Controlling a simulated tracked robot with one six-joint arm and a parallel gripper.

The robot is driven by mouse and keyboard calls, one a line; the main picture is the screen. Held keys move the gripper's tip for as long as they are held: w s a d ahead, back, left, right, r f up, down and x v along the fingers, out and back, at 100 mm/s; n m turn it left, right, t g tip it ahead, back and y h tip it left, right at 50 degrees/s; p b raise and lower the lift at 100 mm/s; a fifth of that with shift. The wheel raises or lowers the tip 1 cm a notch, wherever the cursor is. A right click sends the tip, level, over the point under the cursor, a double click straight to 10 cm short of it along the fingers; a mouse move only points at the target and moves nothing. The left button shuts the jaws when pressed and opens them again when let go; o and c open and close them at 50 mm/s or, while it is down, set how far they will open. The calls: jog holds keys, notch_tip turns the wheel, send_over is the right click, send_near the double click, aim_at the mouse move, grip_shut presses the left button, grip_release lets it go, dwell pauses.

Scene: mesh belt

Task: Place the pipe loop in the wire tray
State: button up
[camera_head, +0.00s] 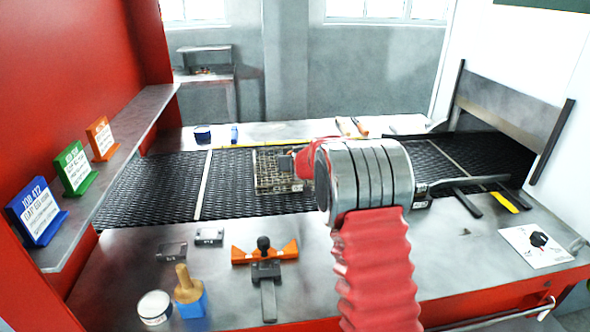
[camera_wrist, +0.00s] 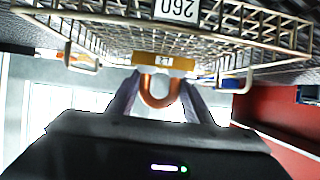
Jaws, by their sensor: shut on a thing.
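The wire tray (camera_head: 270,184) is a shallow mesh basket on the dark mesh belt, left of my arm in the head view. In the wrist view its wire rim (camera_wrist: 262,62) and a plate reading 260 show along the top. The pipe loop (camera_wrist: 158,98) is a copper U with a brass-coloured bar across its ends. My gripper (camera_wrist: 158,88) is shut on the pipe loop, with a finger on each side of it. The loop is close to the tray; I cannot tell whether they touch. In the head view my gripper (camera_head: 287,163) is over the tray, and the loop is hidden.
An orange fixture with a black knob (camera_head: 264,243) stands on the front bench. A brush (camera_head: 189,291) and a round tin (camera_head: 155,307) are at the front left. Job signs (camera_head: 36,210) stand on the left shelf. The belt left of the tray is clear.

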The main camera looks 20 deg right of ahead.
jog(key=shift+f, duration=1.75)
jog(key=shift+f, duration=0.1)
jog(key=o, duration=1.4)
jog(key=shift+v, duration=0.85)
jog(key=v, duration=1)
jog(key=shift+s+a, duration=0.1)
jog(key=shift+s, duration=0.1)
